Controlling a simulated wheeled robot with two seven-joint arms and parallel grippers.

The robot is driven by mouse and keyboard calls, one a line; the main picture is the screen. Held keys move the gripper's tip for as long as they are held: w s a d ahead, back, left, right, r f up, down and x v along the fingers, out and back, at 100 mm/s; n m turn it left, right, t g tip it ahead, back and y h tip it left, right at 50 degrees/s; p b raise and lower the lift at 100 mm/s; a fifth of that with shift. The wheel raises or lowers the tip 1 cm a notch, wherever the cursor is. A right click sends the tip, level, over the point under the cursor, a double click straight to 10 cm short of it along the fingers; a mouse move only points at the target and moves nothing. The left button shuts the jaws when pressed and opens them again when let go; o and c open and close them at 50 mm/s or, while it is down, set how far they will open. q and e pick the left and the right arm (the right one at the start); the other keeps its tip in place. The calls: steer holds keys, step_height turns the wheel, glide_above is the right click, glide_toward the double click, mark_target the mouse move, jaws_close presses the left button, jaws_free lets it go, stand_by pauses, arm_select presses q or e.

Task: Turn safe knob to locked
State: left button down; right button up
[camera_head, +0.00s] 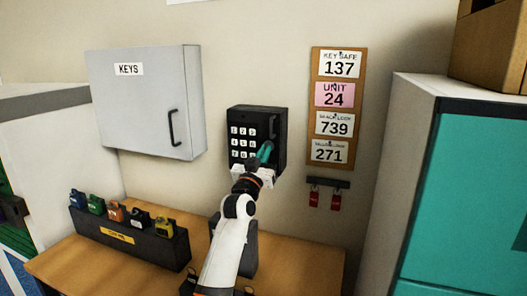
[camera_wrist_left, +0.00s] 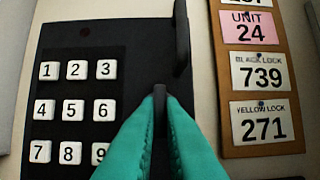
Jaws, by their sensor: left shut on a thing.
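The black key safe (camera_head: 240,122) is on the wall, with a keypad of white number keys; its face fills much of the left wrist view (camera_wrist_left: 100,38). My left gripper (camera_head: 265,153) reaches the right part of the safe's face, and its teal fingers are shut on the dark safe knob (camera_wrist_left: 160,92). The knob's visible end stands upright between the fingertips in the left wrist view; the rest is hidden by the fingers. A dark upright handle (camera_wrist_left: 182,40) is just above and right of the knob. My right gripper is in neither view.
A grey KEYS cabinet (camera_head: 140,100) hangs left of the safe. A cork board (camera_head: 316,112) with number cards is to the right, above red tags (camera_head: 313,198) on hooks. Coloured padlocks sit on a black rack (camera_head: 130,238) on the wooden table (camera_head: 300,262). A teal cabinet (camera_head: 470,190) stands right.

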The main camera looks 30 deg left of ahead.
arm_select(q)
steer(key=shift+f, duration=0.1)
stand_by(0.4)
steer(key=c, duration=1.5)
jaws_free()
steer(key=shift+c, duration=0.2)
steer(key=b+v, duration=0.3)
steer(key=v, duration=0.9)
steer(key=shift+w+d, duration=0.1)
